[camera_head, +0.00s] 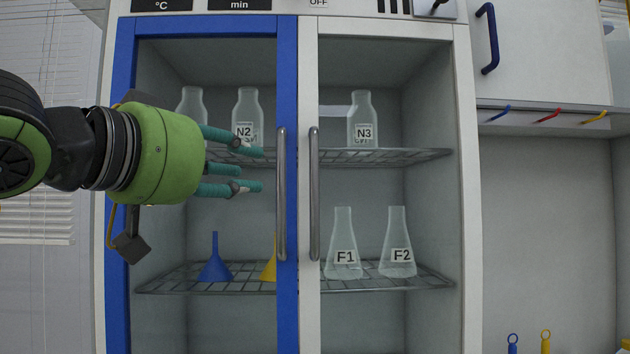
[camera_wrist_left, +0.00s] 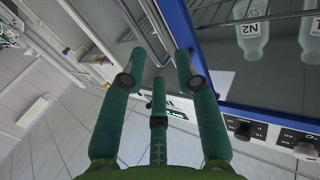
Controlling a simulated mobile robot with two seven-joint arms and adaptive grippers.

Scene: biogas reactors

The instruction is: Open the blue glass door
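The blue-framed glass door (camera_head: 121,200) is the left door of the cabinet and is shut. Its vertical metal handle (camera_head: 281,195) stands near its right edge. My left gripper (camera_head: 262,170) is in front of this door, its fingers pointing right toward the handle, apart from it. The fingers are spread and hold nothing. In the left wrist view the open fingers (camera_wrist_left: 160,65) reach toward metal bars, and the blue frame (camera_wrist_left: 185,35) runs along their right side. My right gripper is not in view.
The white-framed door (camera_head: 308,290) with its own handle (camera_head: 314,195) is close beside on the right. Behind the glass are bottles (camera_head: 362,120), flasks (camera_head: 397,250) and funnels (camera_head: 215,263) on wire shelves. A wall cupboard (camera_head: 545,50) with hooks is at the right.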

